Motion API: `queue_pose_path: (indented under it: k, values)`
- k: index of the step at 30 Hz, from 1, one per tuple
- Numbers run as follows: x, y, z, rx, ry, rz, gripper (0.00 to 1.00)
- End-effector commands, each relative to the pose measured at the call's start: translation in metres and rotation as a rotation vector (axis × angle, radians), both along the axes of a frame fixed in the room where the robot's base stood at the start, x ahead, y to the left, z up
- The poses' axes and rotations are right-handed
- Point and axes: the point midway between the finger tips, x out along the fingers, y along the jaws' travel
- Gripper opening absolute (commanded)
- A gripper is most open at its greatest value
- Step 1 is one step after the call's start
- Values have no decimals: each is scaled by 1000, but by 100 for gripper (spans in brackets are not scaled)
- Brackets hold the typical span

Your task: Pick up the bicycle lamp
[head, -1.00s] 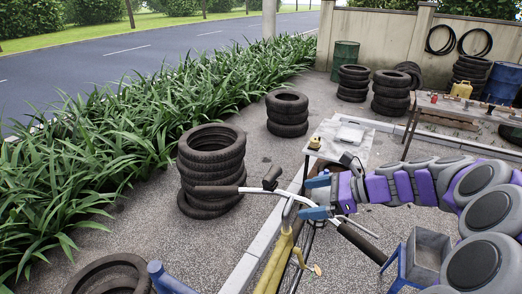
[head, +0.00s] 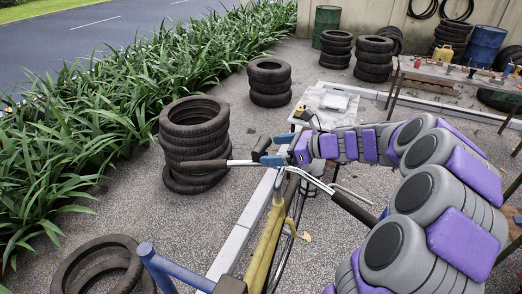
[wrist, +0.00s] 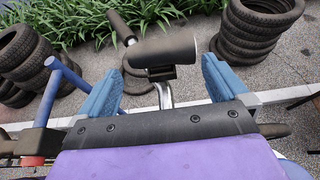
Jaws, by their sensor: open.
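The bicycle lamp (head: 261,147) is a dark, flared cylinder above the handlebar (head: 222,162) of a yellow bicycle (head: 268,238). In the wrist view the lamp (wrist: 155,52) lies crosswise on a small mount above a silver stem. My gripper (head: 279,150) is open, with its blue fingers just to the right of the lamp in the head view. In the wrist view my gripper (wrist: 163,66) has one finger on each side of the lamp's mount, with gaps showing. I cannot tell whether either finger touches the lamp.
A tyre stack (head: 195,140) stands left of the handlebar. A blue stand post (head: 147,252) rises at front left. Behind my gripper is a small table (head: 335,103) with light items. A workbench (head: 460,78) stands at back right. The paving (head: 200,215) is partly open.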

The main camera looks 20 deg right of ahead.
Motion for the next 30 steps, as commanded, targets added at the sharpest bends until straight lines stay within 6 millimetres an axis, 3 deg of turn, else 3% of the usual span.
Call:
queue_pose_path:
  k: [7, 15, 23, 30]
  values:
    - [9, 8, -6, 1, 1, 3, 100]
    - [36, 31, -22, 0, 3, 5, 100]
    - [39, 33, -22, 0, 0, 1, 100]
    - [39, 33, -22, 0, 0, 1, 79]
